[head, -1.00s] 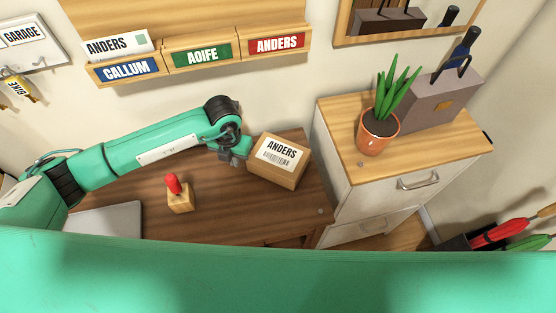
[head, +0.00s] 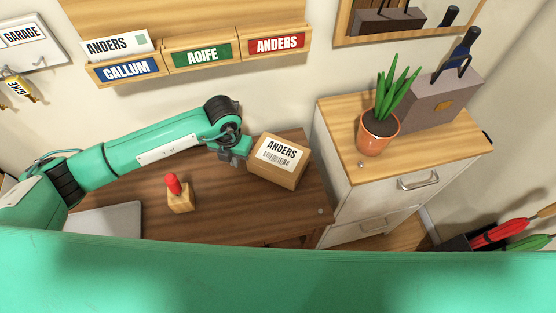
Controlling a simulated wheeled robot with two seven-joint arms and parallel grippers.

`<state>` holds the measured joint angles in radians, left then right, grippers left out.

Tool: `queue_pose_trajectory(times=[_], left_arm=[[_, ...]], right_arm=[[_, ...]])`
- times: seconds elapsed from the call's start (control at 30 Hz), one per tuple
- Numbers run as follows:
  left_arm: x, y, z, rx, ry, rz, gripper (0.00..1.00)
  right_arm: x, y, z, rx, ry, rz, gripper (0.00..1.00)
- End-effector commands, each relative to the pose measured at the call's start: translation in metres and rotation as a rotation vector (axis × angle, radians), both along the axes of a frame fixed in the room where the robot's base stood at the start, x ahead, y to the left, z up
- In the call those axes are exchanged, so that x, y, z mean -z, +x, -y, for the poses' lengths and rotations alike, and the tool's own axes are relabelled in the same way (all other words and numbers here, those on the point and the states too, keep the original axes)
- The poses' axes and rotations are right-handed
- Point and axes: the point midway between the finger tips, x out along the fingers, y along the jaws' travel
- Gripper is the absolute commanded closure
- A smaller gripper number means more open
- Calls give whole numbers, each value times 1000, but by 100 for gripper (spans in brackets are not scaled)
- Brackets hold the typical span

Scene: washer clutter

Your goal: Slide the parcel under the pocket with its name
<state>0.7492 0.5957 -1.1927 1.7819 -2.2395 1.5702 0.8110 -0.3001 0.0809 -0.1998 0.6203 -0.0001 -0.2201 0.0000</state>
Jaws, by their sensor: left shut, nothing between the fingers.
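The parcel (head: 273,170) is a brown box with a white label reading ANDERS. It stands on the brown table (head: 230,205), at its right end. The wall rack has three pockets: a blue CALLUM pocket (head: 126,70), a green AOIFE pocket (head: 202,56) and a red ANDERS pocket (head: 277,44) at the right. The parcel stands roughly below the red ANDERS pocket. My left gripper (head: 236,156) is shut and empty beside the parcel's left side; I cannot tell whether it touches. My right gripper is not in view.
An envelope (head: 118,46) marked ANDERS sticks out of the CALLUM pocket. A wooden block with a red top (head: 180,199) stands on the table, below my left arm. A cabinet (head: 345,200) with a potted plant (head: 379,132) stands right of the parcel. A grey flat object (head: 105,220) lies at left.

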Motion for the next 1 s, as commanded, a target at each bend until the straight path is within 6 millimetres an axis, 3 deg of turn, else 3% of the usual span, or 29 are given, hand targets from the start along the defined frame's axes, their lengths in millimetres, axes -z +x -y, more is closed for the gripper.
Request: queue_pose_trajectory(times=[0.37,1.0], left_arm=[[1,0,0,0,0,0,100],[26,0,0,0,0,0,100]], right_arm=[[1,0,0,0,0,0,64],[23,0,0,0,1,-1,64]])
